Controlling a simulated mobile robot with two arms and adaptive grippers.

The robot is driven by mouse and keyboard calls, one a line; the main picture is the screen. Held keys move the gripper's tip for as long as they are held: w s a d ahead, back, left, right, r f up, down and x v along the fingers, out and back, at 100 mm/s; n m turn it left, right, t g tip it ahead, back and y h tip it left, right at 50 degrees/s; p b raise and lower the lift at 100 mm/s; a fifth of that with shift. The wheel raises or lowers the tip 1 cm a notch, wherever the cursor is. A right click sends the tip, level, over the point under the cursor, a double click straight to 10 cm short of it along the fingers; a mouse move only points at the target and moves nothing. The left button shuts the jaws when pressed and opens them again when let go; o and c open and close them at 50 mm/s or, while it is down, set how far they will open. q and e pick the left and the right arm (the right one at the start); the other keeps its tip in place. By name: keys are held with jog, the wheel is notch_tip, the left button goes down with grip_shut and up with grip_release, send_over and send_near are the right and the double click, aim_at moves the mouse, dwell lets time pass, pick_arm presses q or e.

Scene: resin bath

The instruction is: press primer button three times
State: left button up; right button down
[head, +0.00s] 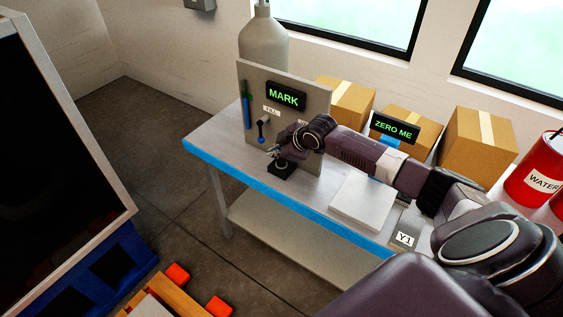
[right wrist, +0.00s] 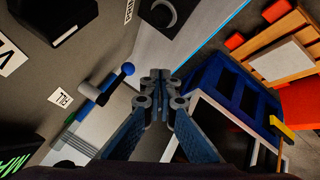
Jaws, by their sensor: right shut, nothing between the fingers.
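The grey dispenser panel (head: 247,82) stands on the bench, with a green MARK display (head: 286,96) near its top. In the right wrist view, a PRIMER label (right wrist: 128,11) shows at the top edge of the panel; I cannot make out the primer button clearly. My right gripper (head: 273,152) is in front of the panel's lower part, above a small black stand (head: 282,171). My arm hides part of the panel's right side. My left gripper is out of view.
A lever with a blue ball (right wrist: 128,69) sticks out by the FILL label (right wrist: 60,98), close to my fingers. A white plate (head: 363,202) and ZERO ME display (head: 396,130) are on the right. Cardboard boxes (head: 480,145) line the back. The bench's left end is clear.

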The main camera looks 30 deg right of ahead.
notch_tip(320, 180, up, 3)
send_over(282, 163)
jog(key=shift+d+r+t+h, duration=0.1)
jog(key=shift+d+t+h, duration=0.05)
jog(key=shift+t+h, duration=0.15)
notch_tip(282, 163, down, 8)
jog(key=b, duration=0.7)
jog(key=shift+f, duration=0.4)
jog(key=shift+f, duration=0.15)
dwell(0.7)
jog(key=shift+f+b, duration=0.25)
jog(key=shift+b, duration=0.05)
